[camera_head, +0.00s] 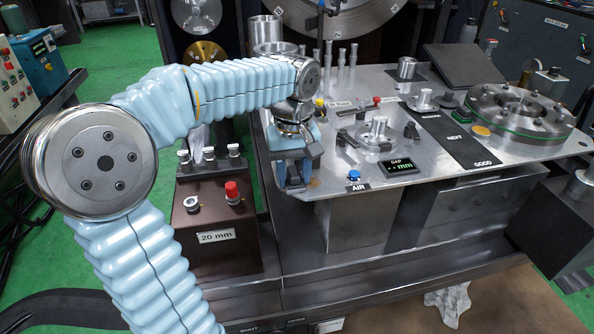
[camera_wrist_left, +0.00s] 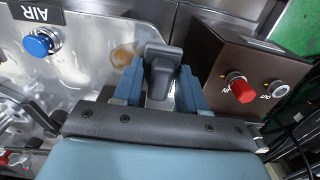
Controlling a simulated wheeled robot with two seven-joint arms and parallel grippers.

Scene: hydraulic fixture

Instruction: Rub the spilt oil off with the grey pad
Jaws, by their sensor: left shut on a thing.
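My left gripper (camera_head: 292,190) is over the front left corner of the metal fixture plate (camera_head: 350,185), pointing down. It is shut on the grey pad, a dark grey block (camera_wrist_left: 162,70) seen between the two blue fingers in the left wrist view. The spilt oil is a small amber-brown smear (camera_wrist_left: 125,53) on the plate, just beside the pad; in the head view it shows as a faint brown spot (camera_head: 314,183) right of the fingers. I cannot tell whether the pad touches the plate. My right gripper is not in view.
A blue AIR button (camera_head: 353,175) and a GAP display (camera_head: 398,166) are right of the oil. A brown box marked 20 mm (camera_head: 216,238), with a red knob (camera_wrist_left: 240,88), stands close left of my gripper. Posts and round fixtures crowd the plate behind.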

